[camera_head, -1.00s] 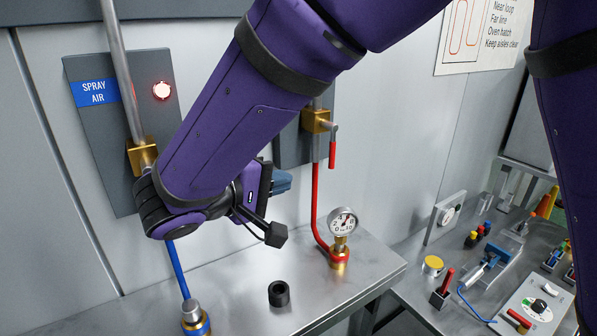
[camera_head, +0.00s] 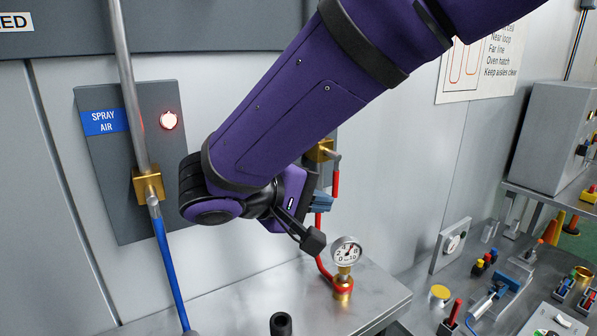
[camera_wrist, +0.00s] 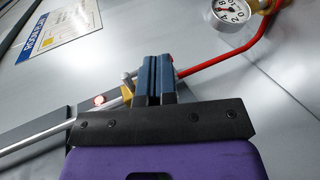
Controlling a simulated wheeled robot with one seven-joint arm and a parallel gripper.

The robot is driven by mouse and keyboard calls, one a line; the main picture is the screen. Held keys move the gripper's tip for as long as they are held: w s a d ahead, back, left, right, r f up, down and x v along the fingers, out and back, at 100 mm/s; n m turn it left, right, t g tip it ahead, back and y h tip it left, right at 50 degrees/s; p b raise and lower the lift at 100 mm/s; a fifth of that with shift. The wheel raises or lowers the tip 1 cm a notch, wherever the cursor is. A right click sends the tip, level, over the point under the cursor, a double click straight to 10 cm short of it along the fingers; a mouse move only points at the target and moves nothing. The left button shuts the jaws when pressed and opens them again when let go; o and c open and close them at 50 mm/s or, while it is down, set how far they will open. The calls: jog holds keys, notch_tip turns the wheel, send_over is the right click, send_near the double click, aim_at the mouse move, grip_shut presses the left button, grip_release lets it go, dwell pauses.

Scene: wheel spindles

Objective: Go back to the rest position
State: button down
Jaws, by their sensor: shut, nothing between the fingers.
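My gripper (camera_head: 322,203) shows its blue fingers at the end of my purple arm, in front of the wall beside the red hose (camera_head: 336,182). In the wrist view the two blue fingers (camera_wrist: 155,80) lie together, shut and empty. Part of the red hose (camera_wrist: 222,62) passes behind them there. My arm crosses the upper middle of the head view and hides much of the second panel with its brass valve (camera_head: 320,151).
A grey SPRAY AIR panel (camera_head: 104,165) with a lit red lamp (camera_head: 169,120) and a blue hose (camera_head: 169,262) is at left. A pressure gauge (camera_head: 346,251) and a black ring (camera_head: 281,324) stand on the metal bench (camera_head: 235,305). A crowded bench lies at right.

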jog(key=s+d+r+m+g+y, duration=0.2)
jog(key=s+d+g+y, duration=0.15)
jog(key=d, duration=0.85)
jog(key=s+d+r+m+g+y, duration=0.2)
jog(key=s+d+g+y, duration=0.15)
jog(key=d, duration=0.75)
jog(key=s+d+m+t+y, duration=0.3)
jog(key=s+d+t+y, duration=0.1)
jog(key=s, duration=0.3)
jog(key=shift+s+d, duration=0.4)
jog(key=shift+d, duration=0.4)
